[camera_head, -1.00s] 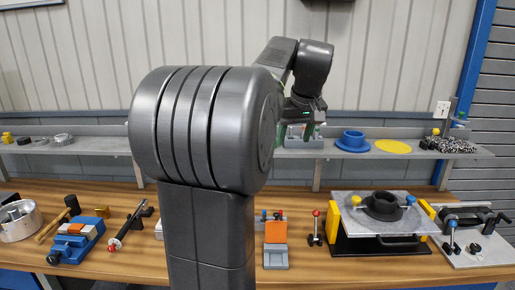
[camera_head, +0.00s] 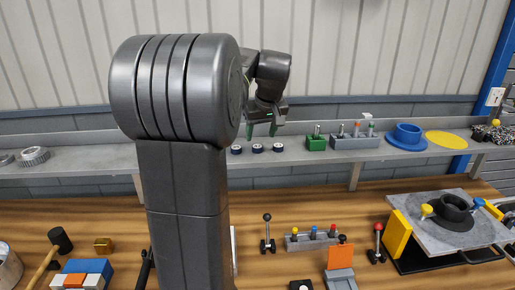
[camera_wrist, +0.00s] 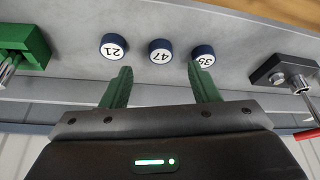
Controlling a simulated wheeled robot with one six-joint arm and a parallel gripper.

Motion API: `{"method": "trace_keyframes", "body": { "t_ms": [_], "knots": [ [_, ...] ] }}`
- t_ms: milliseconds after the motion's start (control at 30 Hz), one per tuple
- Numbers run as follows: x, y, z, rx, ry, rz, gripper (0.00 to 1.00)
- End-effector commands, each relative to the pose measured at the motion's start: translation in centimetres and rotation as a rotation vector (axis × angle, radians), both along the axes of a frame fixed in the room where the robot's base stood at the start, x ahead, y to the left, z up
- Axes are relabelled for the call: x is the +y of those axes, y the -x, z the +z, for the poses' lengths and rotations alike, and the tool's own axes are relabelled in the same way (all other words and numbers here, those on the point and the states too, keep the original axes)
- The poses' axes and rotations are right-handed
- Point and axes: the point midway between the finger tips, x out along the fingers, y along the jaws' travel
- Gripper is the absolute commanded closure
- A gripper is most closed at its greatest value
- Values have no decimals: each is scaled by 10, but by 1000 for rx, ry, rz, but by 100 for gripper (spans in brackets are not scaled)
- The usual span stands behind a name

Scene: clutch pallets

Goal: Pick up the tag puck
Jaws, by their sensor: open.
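Three round dark-blue pucks with white numbered tops stand in a row on the grey shelf. In the wrist view they are one marked 21 (camera_wrist: 114,46), one marked 47 (camera_wrist: 160,51) and one that seems to read 39 (camera_wrist: 203,56). In the head view the row shows as a left puck (camera_head: 236,150), a middle puck (camera_head: 257,148) and a right puck (camera_head: 278,147). My gripper (camera_wrist: 160,72) is open and empty, its green fingers apart and pointing toward the row, the middle puck between their lines. In the head view my gripper (camera_head: 261,129) hangs at the shelf.
A green block with a pin (camera_head: 316,143) and a grey holder (camera_head: 354,141) stand right of the pucks. A blue flanged part (camera_head: 407,136) and yellow disc (camera_head: 445,138) lie farther right. The workbench below holds a hammer (camera_head: 59,243) and fixtures. The shelf left of the pucks is mostly clear.

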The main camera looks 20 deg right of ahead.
Motion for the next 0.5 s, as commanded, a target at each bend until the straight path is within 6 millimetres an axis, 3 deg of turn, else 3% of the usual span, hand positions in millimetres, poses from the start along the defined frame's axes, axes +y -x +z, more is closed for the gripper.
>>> {"method": "trace_keyframes", "body": {
  "t_ms": [300, 500],
  "knots": [
    [1, -15, -40, 5, -3, 1, 45],
    [1, -18, -48, 1, -1, 0, 45]
  ]
}}
